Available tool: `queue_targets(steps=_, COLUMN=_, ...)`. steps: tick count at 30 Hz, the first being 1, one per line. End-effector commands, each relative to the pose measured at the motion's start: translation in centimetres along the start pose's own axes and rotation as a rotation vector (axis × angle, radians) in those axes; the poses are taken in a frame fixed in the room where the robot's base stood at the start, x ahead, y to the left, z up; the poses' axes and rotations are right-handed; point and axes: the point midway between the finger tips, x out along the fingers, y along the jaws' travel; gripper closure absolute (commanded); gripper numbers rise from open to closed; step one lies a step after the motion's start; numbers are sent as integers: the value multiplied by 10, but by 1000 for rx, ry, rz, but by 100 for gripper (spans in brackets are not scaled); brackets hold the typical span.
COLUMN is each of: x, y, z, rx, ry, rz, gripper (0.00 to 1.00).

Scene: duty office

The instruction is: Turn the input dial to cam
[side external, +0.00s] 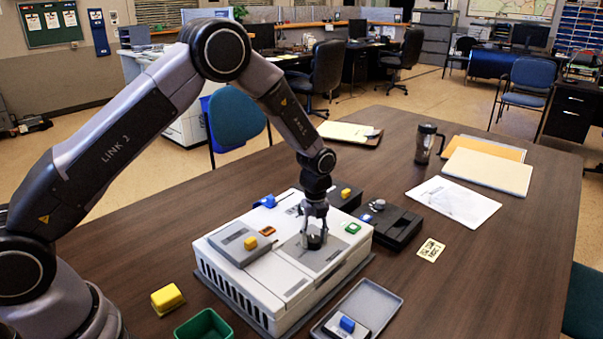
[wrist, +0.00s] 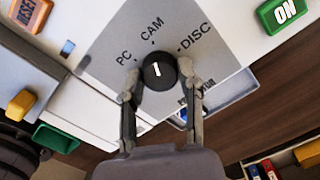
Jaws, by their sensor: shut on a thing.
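The input dial (wrist: 159,71) is a round black knob with a white pointer mark, on a grey panel of a white console (side external: 222,276). PC, CAM and DISC are printed around it in the wrist view. The mark points up and slightly left, close to CAM, perhaps a little toward PC; the exact angle is hard to tell. My gripper (side external: 314,238) reaches down onto the panel. Its two fingers are shut on the dial, one on each side.
A green ON button (wrist: 282,13) and an orange RESET button (wrist: 29,12) flank the panel. A grey lever box with a yellow knob (side external: 250,243) sits on the console. A black box (side external: 397,226), grey tray (side external: 384,293), green bin (side external: 204,326) and yellow block (side external: 167,298) stand around it.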

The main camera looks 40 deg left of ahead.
Motion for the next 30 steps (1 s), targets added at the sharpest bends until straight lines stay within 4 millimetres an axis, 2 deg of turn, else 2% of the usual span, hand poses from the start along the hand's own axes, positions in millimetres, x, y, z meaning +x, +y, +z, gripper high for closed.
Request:
queue_targets(steps=15, x=0, y=1, z=1, rx=17, ry=-1, rz=1, gripper=100)
queue_targets(steps=16, x=0, y=1, z=1, rx=16, ry=-1, rz=1, gripper=61)
queue_targets(steps=21, x=0, y=0, z=1, rx=16, ry=0, rz=1, gripper=39)
queue_targets(steps=30, x=0, y=0, z=0, rx=16, ry=0, rz=0, gripper=38)
